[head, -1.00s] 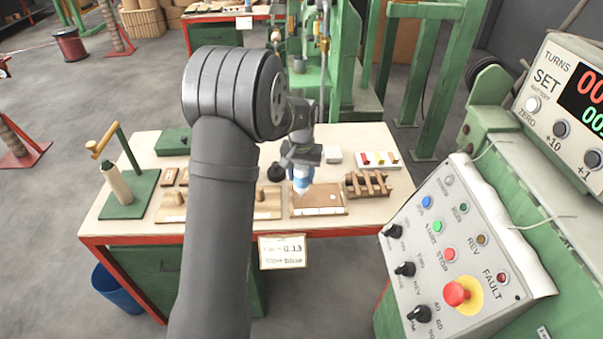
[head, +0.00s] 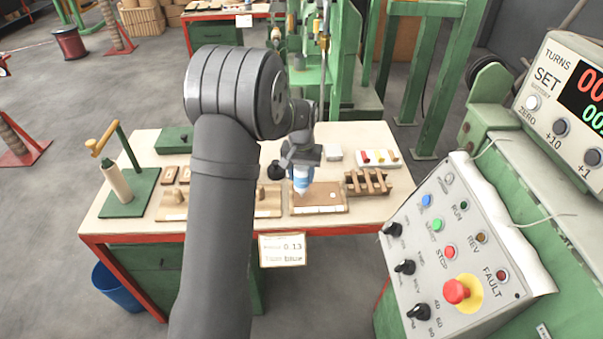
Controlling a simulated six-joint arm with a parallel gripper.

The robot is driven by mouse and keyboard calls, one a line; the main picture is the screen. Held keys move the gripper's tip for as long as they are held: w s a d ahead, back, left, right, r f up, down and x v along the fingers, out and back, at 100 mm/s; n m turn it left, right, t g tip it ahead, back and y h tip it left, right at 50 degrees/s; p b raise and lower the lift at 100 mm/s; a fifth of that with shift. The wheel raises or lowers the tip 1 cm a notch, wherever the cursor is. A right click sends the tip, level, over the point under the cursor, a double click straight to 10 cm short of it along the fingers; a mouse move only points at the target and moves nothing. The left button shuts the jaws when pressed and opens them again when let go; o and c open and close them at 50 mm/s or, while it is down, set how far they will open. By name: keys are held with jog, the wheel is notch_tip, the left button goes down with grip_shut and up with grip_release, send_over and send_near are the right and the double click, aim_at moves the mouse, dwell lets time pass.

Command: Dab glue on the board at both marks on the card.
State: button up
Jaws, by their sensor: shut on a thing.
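My gripper (head: 301,165) is shut on a blue and white glue bottle (head: 302,180), held nozzle down over the board. The brown board (head: 325,208) lies flat on the bench. A small white spot (head: 334,195) shows on its right part. Whether the nozzle touches the board I cannot tell. The card (head: 283,250) hangs at the bench's front edge. Its lower lines read about "0.13" and "blue", and its upper line is too small to read. No marks on it can be made out.
The pale bench top (head: 365,138) also carries a wooden rack (head: 368,183) right of the board, a white tray with coloured pieces (head: 379,158), a black round thing (head: 275,170) and a winder on a green base (head: 128,195). A control panel (head: 455,250) stands at the front right.

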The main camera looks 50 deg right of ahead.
dwell(0.4)
jog(key=shift+r, duration=2.55)
jog(key=w+a+n, duration=0.6)
jog(key=w+a, duration=1.9)
jog(key=a, duration=0.2)
jog(key=w+a+f+n, duration=0.1)
jog(key=a+f+n, duration=0.35)
jog(key=a, duration=1.15)
jog(key=s+a+f+n, duration=0.1)
jog(key=s+a+f, duration=0.5)
jog(key=a+f, duration=0.3)
jog(key=shift+s+a+f, duration=0.15)
jog(key=shift+a+f, duration=0.25)
jog(key=shift+f, duration=0.25)
